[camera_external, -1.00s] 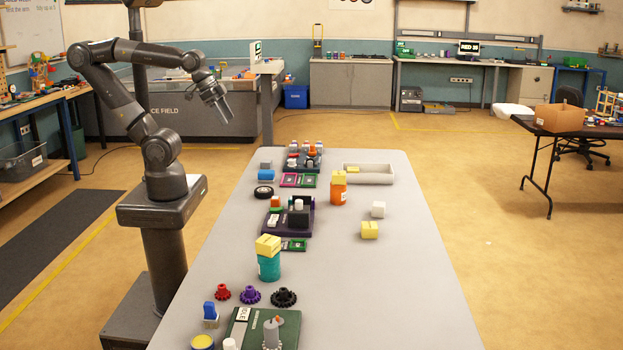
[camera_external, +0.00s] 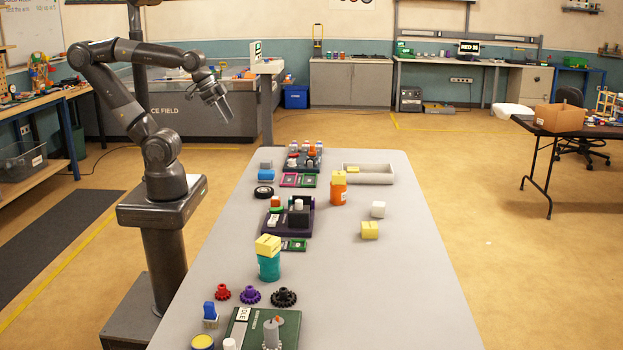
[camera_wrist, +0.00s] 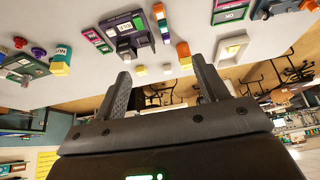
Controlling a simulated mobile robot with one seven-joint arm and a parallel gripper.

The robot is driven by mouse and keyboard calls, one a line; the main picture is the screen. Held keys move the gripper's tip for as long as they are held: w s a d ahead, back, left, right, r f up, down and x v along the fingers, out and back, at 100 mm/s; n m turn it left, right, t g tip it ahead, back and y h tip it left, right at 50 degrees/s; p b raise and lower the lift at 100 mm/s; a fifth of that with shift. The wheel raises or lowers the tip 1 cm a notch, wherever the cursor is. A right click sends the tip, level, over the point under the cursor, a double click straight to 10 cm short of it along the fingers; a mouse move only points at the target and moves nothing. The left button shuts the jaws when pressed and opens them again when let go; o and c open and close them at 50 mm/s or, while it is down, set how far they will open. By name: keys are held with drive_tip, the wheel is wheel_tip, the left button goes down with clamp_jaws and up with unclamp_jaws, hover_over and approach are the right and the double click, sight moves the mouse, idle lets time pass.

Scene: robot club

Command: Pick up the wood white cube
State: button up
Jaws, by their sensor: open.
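The white cube (camera_external: 378,209) sits on the grey table near its right edge, just behind a yellow cube (camera_external: 370,230). In the wrist view a small white cube (camera_wrist: 167,67) shows between the two fingers, far beyond them, with a yellow cube (camera_wrist: 141,71) to its left. My gripper (camera_external: 226,112) is raised in the air left of the table, pointing down and to the right, well away from the white cube. Its two fingers also show in the wrist view (camera_wrist: 161,77), spread apart with nothing between them.
An orange bottle (camera_external: 338,193) topped by a yellow block stands left of the white cube. A pale tray (camera_external: 390,177) lies behind it. A teal bottle (camera_external: 268,267) and a dark purple holder (camera_external: 287,228) stand further left. The table's right front is clear.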

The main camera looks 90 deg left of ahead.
idle(0.6)
drive_tip(key=m+g, duration=0.1)
drive_tip(key=m, duration=0.1)
hover_over(378, 204)
drive_tip(key=s, duration=0.1)
drive_tip(key=shift+h, duration=0.4)
drive_tip(key=f, duration=2.4)
drive_tip(key=shift+s+a+f, duration=0.1)
drive_tip(key=shift+a+f, duration=0.05)
drive_tip(key=shift+a, duration=0.1)
drive_tip(key=shift+s+x, duration=0.15)
drive_tip(key=shift+x, duration=1.4)
drive_tip(key=shift+s+x, duration=0.2)
drive_tip(key=shift+x, duration=1.3)
drive_tip(key=shift+f, duration=0.1)
drive_tip(key=c, duration=1.1)
